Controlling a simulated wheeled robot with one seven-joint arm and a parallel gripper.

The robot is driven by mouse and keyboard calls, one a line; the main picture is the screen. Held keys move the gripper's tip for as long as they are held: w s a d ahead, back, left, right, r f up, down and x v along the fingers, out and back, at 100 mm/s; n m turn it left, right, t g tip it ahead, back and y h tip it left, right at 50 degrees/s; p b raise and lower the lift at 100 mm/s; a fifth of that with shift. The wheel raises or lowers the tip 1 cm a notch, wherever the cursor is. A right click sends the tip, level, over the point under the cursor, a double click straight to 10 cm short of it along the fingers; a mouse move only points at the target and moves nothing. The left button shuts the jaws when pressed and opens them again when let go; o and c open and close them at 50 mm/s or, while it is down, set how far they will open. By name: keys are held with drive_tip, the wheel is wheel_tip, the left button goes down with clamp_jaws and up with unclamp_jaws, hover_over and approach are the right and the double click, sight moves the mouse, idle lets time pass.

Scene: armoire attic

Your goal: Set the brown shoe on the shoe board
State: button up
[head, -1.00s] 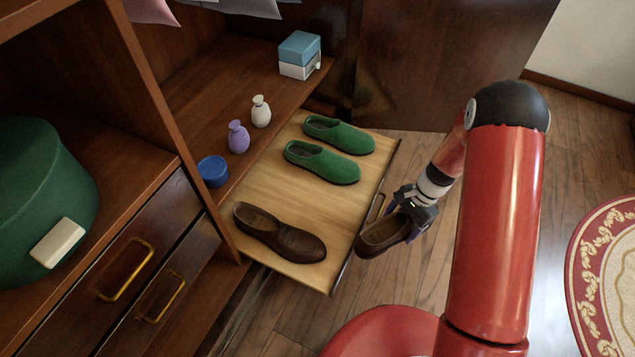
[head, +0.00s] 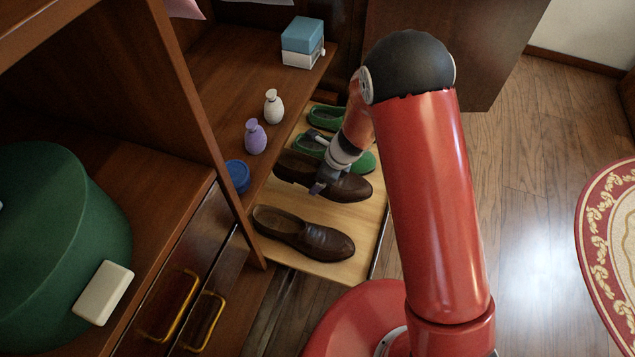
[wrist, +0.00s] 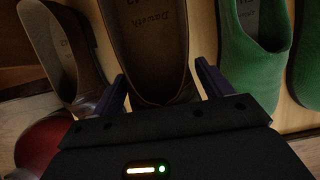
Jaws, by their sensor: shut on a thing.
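The held shoe is over the light wooden shoe board (head: 372,222), between a second brown shoe (head: 305,234) and the green shoes. I cannot tell whether it touches the board. In the wrist view the held shoe (wrist: 150,45) sits between my two fingers. The second brown shoe (wrist: 62,42) is at left there and a green shoe (wrist: 252,50) at right. My arm partly hides the green pair (head: 326,116) in the head view.
A cabinet upright (head: 205,125) stands at left. Open floor (head: 500,190) lies at right.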

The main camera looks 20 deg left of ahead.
wheel_tip(320, 180, down, 7)
drive_tip(key=shift+r+b, duration=0.1)
drive_tip(key=shift+b, duration=0.8)
